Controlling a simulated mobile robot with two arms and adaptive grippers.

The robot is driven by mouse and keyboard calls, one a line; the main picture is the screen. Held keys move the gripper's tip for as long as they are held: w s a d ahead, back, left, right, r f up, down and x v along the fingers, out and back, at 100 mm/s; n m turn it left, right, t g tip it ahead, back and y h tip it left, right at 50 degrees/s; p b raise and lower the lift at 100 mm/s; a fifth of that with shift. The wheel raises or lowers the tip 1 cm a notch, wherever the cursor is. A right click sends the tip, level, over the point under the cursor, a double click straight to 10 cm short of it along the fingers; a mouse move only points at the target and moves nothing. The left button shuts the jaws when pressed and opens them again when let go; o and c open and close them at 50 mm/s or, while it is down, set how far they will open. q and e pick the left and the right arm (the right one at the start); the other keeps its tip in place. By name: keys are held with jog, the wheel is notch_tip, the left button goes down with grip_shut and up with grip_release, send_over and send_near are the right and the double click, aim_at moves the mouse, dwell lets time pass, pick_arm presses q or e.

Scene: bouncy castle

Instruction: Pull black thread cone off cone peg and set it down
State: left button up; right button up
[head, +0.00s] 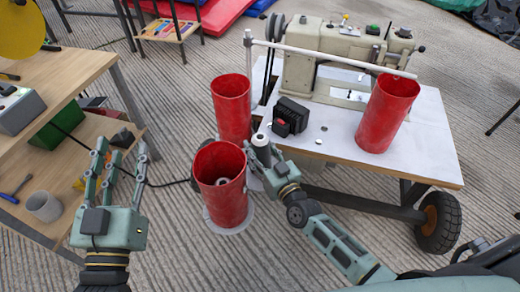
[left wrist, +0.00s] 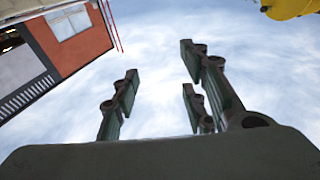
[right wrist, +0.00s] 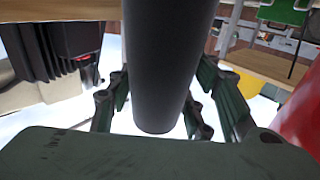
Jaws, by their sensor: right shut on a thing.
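The black thread cone (right wrist: 165,70) shows in the right wrist view as a smooth dark column between the fingers of my right gripper (right wrist: 158,108), which is shut on it. In the head view my right gripper (head: 262,156) is at the sewing table's left edge, beside the front red cone. A small white round top (head: 260,139) shows at its fingertips; the black cone's body is mostly hidden there. I cannot tell whether it is still on its peg.
Red cones stand at the front (head: 221,200), behind it (head: 231,105), and on the right of the white sewing table (head: 435,135). A sewing machine (head: 325,65) and a black box (head: 290,117) are on that table. A wooden workbench (head: 60,70) is at the left.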

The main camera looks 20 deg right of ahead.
aim_at(264, 146)
jog(key=shift+r+p, duration=0.45)
jog(key=shift+r, duration=0.1)
pick_arm(q)
notch_tip(264, 146, down, 7)
jog(key=a+g+y, duration=0.1)
jog(key=g, duration=0.3)
jog(key=shift+f+p, duration=0.2)
jog(key=shift+p, duration=0.15)
pick_arm(e)
jog(key=shift+r, duration=0.35)
dwell(0.5)
jog(key=shift+d+r+p, duration=0.1)
jog(key=shift+r+p, duration=0.45)
jog(key=shift+p, duration=0.05)
jog(key=shift+r+p, duration=0.6)
pick_arm(q)
jog(key=s+a+f+g+y, duration=0.2)
jog(key=s+a+f+g, duration=0.2)
jog(key=s+f+g, duration=0.3)
jog(key=shift+s+f+n+g+y+p, duration=0.35)
jog(key=shift+s+f, duration=0.5)
jog(key=shift+f, duration=1.45)
pick_arm(e)
jog(key=shift+r, duration=0.25)
dwell(0.6)
